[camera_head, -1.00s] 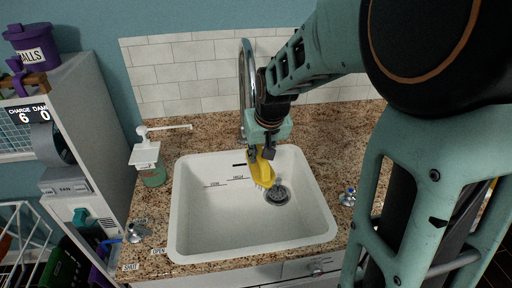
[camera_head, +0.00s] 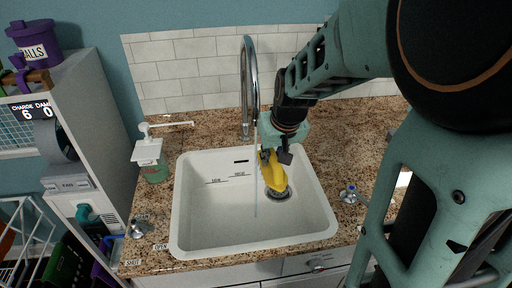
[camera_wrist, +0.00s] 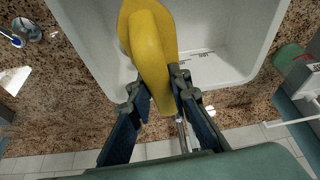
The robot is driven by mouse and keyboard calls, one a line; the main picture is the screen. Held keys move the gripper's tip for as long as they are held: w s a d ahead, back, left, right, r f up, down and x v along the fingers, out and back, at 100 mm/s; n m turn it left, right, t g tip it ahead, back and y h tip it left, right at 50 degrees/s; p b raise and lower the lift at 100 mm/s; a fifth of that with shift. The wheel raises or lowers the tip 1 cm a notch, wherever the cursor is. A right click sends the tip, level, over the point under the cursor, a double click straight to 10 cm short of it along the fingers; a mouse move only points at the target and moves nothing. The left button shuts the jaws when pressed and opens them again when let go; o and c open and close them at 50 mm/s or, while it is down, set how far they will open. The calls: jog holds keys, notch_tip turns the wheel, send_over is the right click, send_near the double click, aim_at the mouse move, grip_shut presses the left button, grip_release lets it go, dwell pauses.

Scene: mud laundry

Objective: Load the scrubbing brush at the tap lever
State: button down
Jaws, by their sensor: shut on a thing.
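My gripper (camera_head: 268,152) is shut on the yellow scrubbing brush (camera_head: 273,171), holding it over the sink basin, above the drain. The brush also fills the top middle of the wrist view (camera_wrist: 148,45), between my fingers (camera_wrist: 158,92). A thin water stream (camera_head: 256,190) falls from the curved chrome tap (camera_head: 244,85), just left of the brush; I cannot tell whether they touch. A metal tap lever (camera_head: 139,226) is on the counter at the left, near the OPEN and SHUT labels. A similar blue-marked knob (camera_head: 350,193) is at the right.
The white sink (camera_head: 190,225) has LOW and HIGH level marks. A pump dispenser (camera_head: 150,160) stands at its back left. A grey cabinet (camera_head: 95,130) stands at the left. The granite counter (camera_head: 185,127) is mostly clear, with a tiled wall behind.

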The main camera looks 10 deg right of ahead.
aim_at(285, 174)
jog(key=shift+s+d, duration=1.45)
jog(key=shift+s, duration=0.2)
